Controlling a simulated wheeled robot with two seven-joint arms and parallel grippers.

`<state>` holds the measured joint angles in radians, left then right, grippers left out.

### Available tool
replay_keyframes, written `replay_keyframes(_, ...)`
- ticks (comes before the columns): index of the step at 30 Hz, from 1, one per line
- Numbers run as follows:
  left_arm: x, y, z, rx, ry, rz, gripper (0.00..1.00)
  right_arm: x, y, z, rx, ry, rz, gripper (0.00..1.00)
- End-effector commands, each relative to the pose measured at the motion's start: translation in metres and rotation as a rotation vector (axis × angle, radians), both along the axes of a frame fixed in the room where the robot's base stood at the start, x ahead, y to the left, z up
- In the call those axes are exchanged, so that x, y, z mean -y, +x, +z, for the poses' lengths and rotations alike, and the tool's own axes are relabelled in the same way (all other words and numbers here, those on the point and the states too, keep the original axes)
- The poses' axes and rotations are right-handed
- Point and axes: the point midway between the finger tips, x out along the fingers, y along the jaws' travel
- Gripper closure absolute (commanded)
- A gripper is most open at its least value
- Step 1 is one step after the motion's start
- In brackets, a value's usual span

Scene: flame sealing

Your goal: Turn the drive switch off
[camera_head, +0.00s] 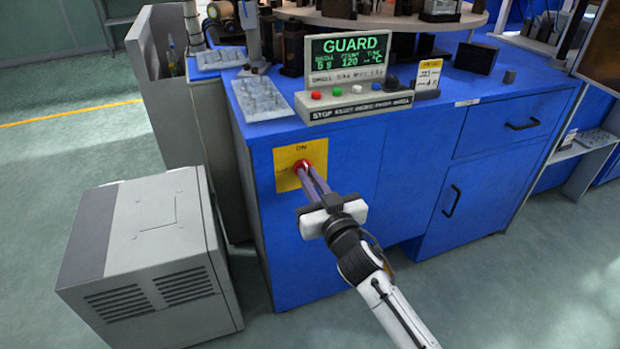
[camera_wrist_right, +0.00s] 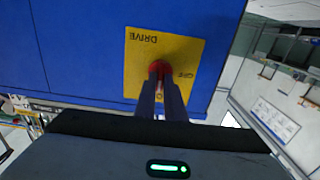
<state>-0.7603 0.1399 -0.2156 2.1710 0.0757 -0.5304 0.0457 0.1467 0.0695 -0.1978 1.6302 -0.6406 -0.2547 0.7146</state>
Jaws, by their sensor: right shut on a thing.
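The drive switch is a red knob (camera_head: 302,166) on a yellow plate (camera_head: 288,178) on the blue cabinet's front. The plate shows "ON" above the knob and "OFF" to its left in the head view. In the right wrist view the red knob (camera_wrist_right: 160,68) sits on the yellow plate (camera_wrist_right: 140,85), which reads "DRIVE" and "OFF" upside down. My right gripper (camera_head: 307,172) reaches up to the plate with its fingers shut on the knob. The fingertips (camera_wrist_right: 161,80) hide part of the knob, so its exact turn is hard to tell. My left gripper is not in view.
The blue cabinet (camera_head: 420,150) carries a control box (camera_head: 355,105) with coloured buttons and a display reading "GUARD". A grey vented unit (camera_head: 150,250) stands on the floor at left. Cabinet handles (camera_head: 452,200) stick out at right. The floor (camera_head: 520,290) at lower right is clear.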

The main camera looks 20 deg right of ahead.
Motion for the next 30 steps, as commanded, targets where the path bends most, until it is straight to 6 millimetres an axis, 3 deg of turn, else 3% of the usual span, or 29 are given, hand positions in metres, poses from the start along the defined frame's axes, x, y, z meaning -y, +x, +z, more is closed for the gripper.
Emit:
replay_keyframes(11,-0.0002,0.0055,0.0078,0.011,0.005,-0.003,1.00,-0.0012,-0.0001,0.0011,0.007,-0.168,0.000,1.00)
replay_keyframes(30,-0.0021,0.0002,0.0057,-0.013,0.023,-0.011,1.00,-0.0039,-0.0001,-0.0006,0.027,-0.768,0.001,1.00)
